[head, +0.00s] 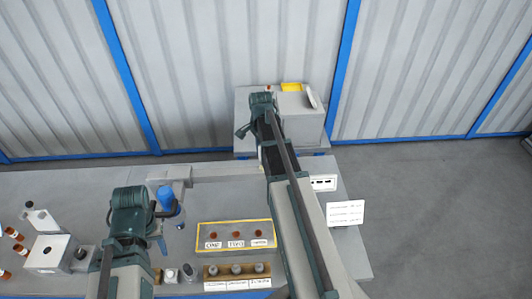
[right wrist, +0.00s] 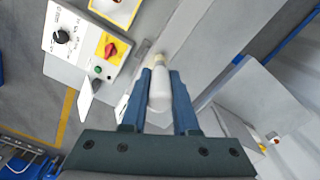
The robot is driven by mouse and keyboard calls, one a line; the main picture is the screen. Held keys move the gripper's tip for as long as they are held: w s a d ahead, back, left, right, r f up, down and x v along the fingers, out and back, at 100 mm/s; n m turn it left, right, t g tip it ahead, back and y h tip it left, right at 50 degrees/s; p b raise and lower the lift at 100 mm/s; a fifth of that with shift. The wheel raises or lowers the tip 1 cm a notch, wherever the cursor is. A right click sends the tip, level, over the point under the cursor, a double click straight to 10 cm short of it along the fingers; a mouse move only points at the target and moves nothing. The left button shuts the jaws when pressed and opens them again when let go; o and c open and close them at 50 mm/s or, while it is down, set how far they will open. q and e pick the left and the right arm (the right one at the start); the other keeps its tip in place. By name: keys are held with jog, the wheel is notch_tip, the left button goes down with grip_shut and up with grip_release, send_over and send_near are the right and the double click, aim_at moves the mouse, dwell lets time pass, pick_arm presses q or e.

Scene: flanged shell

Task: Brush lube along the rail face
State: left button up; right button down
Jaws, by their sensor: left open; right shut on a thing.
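In the right wrist view, my right gripper (right wrist: 161,74) is shut on a white rounded tool (right wrist: 160,92), its blue fingers on either side. A small beige tip shows past the fingertips, close to a long pale grey surface (right wrist: 198,42); I cannot tell whether they touch. I cannot tell surely that this surface is the rail face. In the head view my right arm reaches to the grey machine (head: 303,118) at the back, and its fingers are hidden. My left gripper (head: 160,238) is open over the bench, beside a blue rounded object (head: 166,197).
A yellow-edged tray (head: 207,228) with several red-brown pieces and labels lies mid-bench. A brown rack (head: 213,271) is in front. A grey box (head: 53,253) stands left. A control panel (right wrist: 83,45) with a red switch is near the right gripper. A white sign (head: 345,213) stands right.

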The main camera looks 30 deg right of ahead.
jog(key=shift+a, duration=0.1)
jog(key=shift+w+a+f, duration=0.1)
jog(key=shift+w+a, duration=0.3)
jog(key=shift+a, duration=0.3)
jog(key=shift+w+a, duration=0.4)
jog(key=shift+a, duration=0.3)
jog(key=shift+w+a, duration=0.4)
jog(key=shift+a, duration=0.35)
jog(key=shift+w+a, duration=0.35)
jog(key=shift+a, duration=0.4)
jog(key=shift+s+d, duration=0.1)
jog(key=shift+d, duration=0.05)
jog(key=shift+s+d, duration=0.35)
jog(key=shift+d, duration=0.35)
jog(key=shift+s+d, duration=0.35)
jog(key=shift+d, duration=0.35)
jog(key=shift+d, duration=0.1)
jog(key=shift+s+d, duration=0.4)
jog(key=shift+d, duration=0.3)
jog(key=shift+s+d, duration=0.4)
jog(key=shift+d, duration=0.25)
